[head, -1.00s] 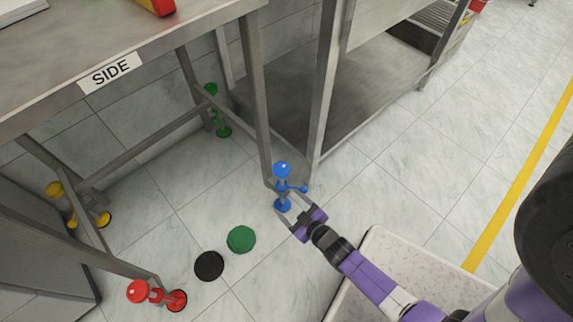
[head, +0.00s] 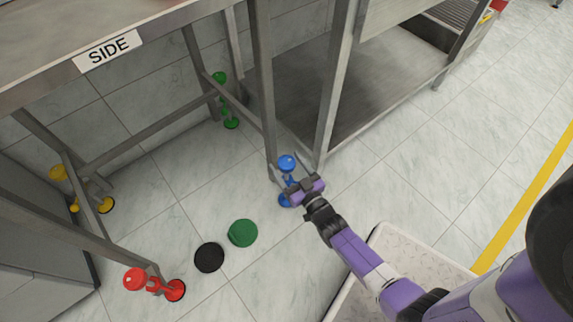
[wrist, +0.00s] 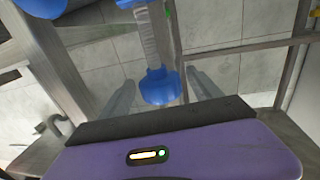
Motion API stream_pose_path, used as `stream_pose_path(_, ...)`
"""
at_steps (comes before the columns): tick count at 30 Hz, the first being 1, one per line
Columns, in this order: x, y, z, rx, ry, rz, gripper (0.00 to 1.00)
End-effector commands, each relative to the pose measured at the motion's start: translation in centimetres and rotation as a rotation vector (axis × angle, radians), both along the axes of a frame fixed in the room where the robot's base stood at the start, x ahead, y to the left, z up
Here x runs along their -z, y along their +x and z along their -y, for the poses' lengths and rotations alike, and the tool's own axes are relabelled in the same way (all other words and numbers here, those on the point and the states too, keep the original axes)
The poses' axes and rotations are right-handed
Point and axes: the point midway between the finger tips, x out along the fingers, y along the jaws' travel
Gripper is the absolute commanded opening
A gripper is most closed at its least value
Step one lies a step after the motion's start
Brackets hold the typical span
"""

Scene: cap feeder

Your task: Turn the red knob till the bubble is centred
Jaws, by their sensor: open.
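The red knob (head: 134,279) is a ball on a short arm beside the red foot (head: 176,290) of the near table leg, at the lower left in the head view. My gripper (head: 287,172) is far from it, at the blue foot (head: 285,200) of another leg. In the wrist view the open fingers (wrist: 164,85) stand either side of a blue rounded part (wrist: 160,88) below a threaded rod; contact cannot be told. A blue ball (head: 286,162) tops this foot. No bubble is visible in the current views.
The steel table (head: 40,60) carries a SIDE label (head: 108,50). Yellow (head: 105,205) and green (head: 231,123) feet stand at other legs. A black disc (head: 209,257) and a green disc (head: 243,233) lie on the tiled floor. A steel stand (head: 330,100) is close beside my gripper.

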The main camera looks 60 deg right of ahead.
Motion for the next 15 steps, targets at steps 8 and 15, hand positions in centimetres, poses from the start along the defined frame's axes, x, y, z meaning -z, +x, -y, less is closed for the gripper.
stream_pose_path(8,-0.03,0.58,0.24,0.000,0.000,0.000,0.73)
stream_pose_path(15,-0.02,0.57,0.23,0.000,0.000,0.000,0.44)
